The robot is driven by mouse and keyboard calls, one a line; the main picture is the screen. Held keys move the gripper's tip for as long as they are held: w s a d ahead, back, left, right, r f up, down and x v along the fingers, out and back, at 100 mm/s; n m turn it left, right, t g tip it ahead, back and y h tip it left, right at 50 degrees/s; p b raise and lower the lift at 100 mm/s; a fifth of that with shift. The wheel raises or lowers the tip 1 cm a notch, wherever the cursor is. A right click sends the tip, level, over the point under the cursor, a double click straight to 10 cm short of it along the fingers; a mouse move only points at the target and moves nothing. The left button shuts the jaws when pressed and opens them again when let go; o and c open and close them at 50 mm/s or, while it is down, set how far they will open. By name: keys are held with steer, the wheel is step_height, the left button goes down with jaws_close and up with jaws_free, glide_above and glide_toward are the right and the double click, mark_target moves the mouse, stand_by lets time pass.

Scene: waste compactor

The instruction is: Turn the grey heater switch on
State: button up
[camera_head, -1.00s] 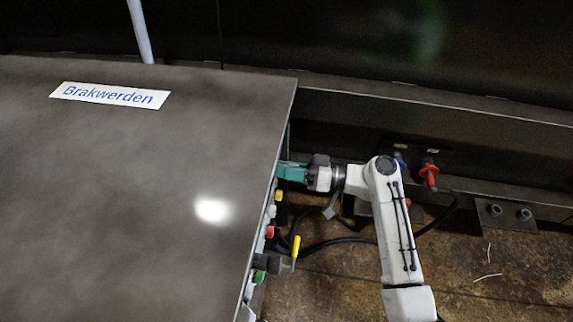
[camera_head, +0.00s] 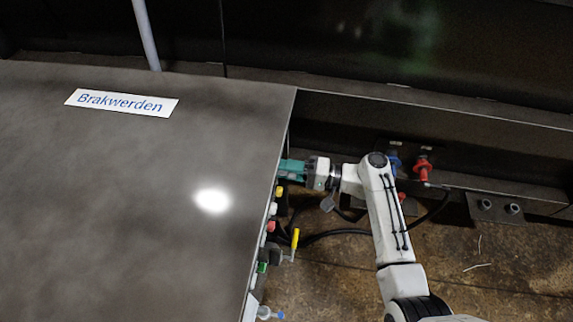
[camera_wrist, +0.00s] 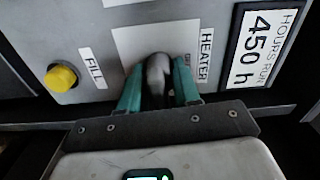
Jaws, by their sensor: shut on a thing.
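The grey heater switch (camera_wrist: 157,72) shows in the wrist view on a pale plate, beside a vertical label reading HEATER. My gripper (camera_wrist: 158,85) has its two teal fingers on either side of the switch knob and is shut on it. The fingers partly hide the knob and some lettering beside it, so its setting is hard to read. In the head view my gripper (camera_head: 291,172) reaches the side of the large grey cabinet (camera_head: 200,250), near its far corner. The switch itself is hidden there.
A yellow button (camera_wrist: 61,78) labelled FILL sits left of the switch, and an hours-run display (camera_wrist: 262,46) sits right. The head view shows a yellow lever (camera_head: 295,239) along the cabinet side, a red valve (camera_head: 423,168) at the back, and cables over the floor.

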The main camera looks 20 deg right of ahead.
steer(key=shift+w+d+m, duration=0.1)
steer(key=shift+d+m, duration=0.05)
steer(key=shift+m, duration=0.35)
steer(key=o, duration=0.7)
steer(key=v, duration=1.1)
